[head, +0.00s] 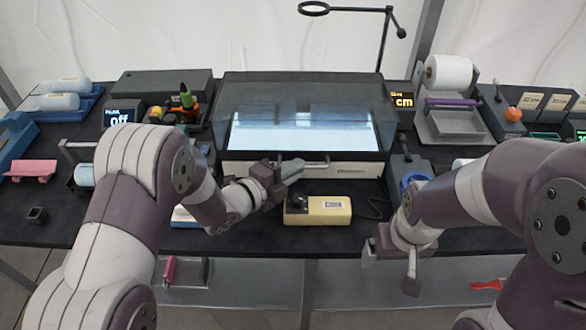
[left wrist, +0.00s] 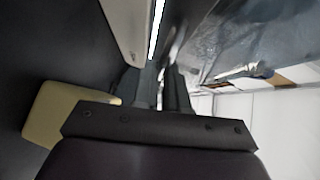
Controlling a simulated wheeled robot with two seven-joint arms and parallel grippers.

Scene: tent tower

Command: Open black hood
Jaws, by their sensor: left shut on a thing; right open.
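The black hood (head: 302,90) with see-through panels stands closed over a lit white panel at the back middle of the table. A light bar handle (head: 320,164) runs along its lower front edge. My left gripper (head: 293,168) is at the left part of this handle and is shut on it. In the left wrist view, the fingers of my left gripper (left wrist: 162,82) are close together, beside the glossy hood (left wrist: 240,40); the gripped part is hidden between them. My right gripper (head: 390,268) is open and empty, low in front of the table's front edge.
A yellow box (head: 318,210) lies just in front of the hood's base. A small display reading "off" (head: 120,117) stands left and a "cm" display (head: 403,101) right. A paper roll holder (head: 450,105) is at the back right. A ring stand (head: 386,40) rises behind.

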